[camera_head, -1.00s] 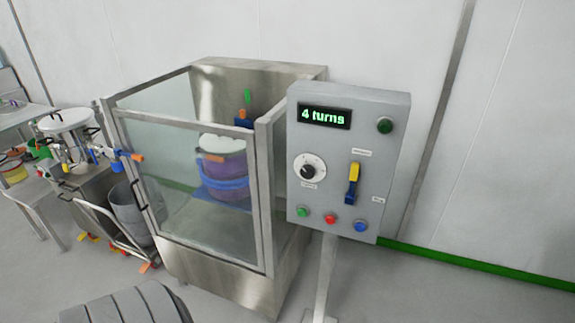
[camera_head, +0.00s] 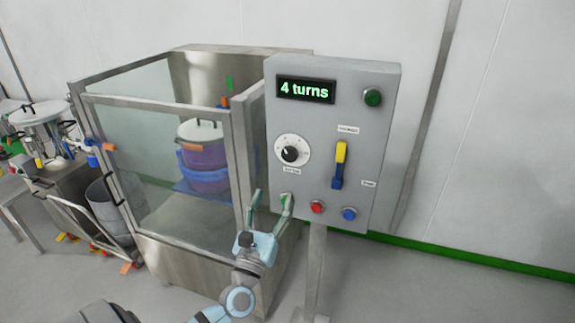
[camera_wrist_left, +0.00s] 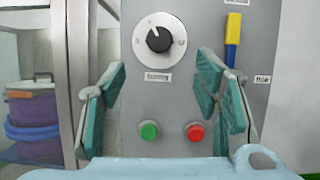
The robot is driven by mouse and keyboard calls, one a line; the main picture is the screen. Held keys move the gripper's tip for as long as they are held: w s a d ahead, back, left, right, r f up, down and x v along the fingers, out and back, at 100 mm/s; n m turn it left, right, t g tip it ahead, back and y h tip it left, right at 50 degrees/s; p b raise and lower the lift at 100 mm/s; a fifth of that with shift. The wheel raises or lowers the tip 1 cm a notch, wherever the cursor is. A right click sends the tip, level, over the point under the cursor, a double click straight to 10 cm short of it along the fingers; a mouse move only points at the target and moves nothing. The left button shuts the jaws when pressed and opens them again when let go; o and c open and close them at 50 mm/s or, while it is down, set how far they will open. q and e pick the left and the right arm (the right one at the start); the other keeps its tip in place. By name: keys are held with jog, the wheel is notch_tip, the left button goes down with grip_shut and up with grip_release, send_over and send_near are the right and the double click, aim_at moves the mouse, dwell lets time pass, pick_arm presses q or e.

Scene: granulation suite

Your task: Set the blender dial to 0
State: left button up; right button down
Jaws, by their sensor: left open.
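The blender dial (camera_head: 290,153) is a black knob on a round white scale plate, on the grey control panel (camera_head: 262,180). In the left wrist view the dial (camera_wrist_left: 159,39) is upper centre, its pointer mark aimed to the upper left; the scale numbers are too small to read. The panel's display (camera_head: 306,89) reads "4 turns". My left gripper (camera_head: 272,202) is open and empty, in front of the panel's lower left, below the dial and apart from it. Its two green-padded fingers (camera_wrist_left: 165,95) stand spread in the left wrist view. My right gripper is not in view.
The panel also carries a yellow and blue lever (camera_head: 340,165), a green lamp (camera_head: 373,97), a red button (camera_head: 317,207) and a blue button (camera_head: 349,214). A green button (camera_wrist_left: 149,130) sits below the dial. A glass-walled enclosure (camera_head: 150,140) holding a purple drum (camera_head: 203,155) stands left.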

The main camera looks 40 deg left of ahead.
aim_at(288, 157)
pick_arm(q)
jog(key=p+x, duration=0.1)
jog(key=x, duration=1.1)
jog(key=shift+w+a, duration=0.15)
jog(key=shift+c, duration=0.6)
jog(key=c, duration=1)
